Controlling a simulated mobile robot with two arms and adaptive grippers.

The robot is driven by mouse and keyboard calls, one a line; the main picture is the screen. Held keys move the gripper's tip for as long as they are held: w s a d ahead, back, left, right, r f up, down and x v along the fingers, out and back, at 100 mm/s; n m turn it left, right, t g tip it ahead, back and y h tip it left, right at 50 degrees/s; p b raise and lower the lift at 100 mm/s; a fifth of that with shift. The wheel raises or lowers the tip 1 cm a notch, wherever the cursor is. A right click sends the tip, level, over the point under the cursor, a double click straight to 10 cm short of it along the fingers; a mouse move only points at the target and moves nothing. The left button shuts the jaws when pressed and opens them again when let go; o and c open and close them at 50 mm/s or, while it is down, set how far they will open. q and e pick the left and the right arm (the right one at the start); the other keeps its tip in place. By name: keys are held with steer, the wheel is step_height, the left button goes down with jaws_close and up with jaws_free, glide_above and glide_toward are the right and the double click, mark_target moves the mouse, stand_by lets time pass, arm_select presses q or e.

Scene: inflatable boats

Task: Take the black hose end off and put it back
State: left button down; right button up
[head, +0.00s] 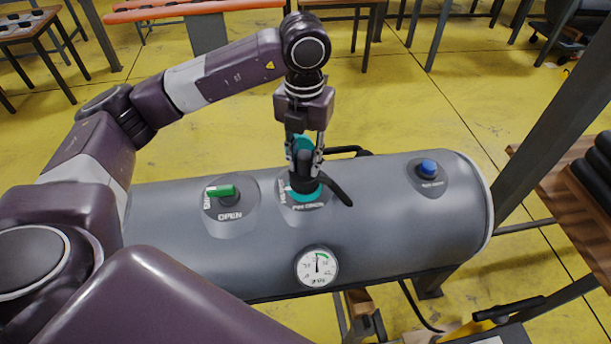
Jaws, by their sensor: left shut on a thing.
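A grey inflated tube (400,215) lies across the middle of the head view. My left gripper (304,165) points down over its middle port and is shut on the black hose end (303,178). The hose end is at the teal ring (308,193) of that port; I cannot tell whether it is seated or just above it. A short black handle-like piece (338,190) sticks out to the right from it. My fingers hide part of the hose end. My right gripper is not in view.
A green-handled valve (221,191) marked OPEN is left of the port, a blue button (428,167) right. A round gauge (317,266) is on the tube's front. A wooden shelf with black rolls (591,180) stands at the right. Yellow floor lies behind.

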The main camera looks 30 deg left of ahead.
arm_select(q)
steer(key=shift+r+p, duration=1.25)
steer(key=shift+r, duration=1)
steer(key=shift+s+f, duration=0.1)
steer(key=shift+f, duration=0.05)
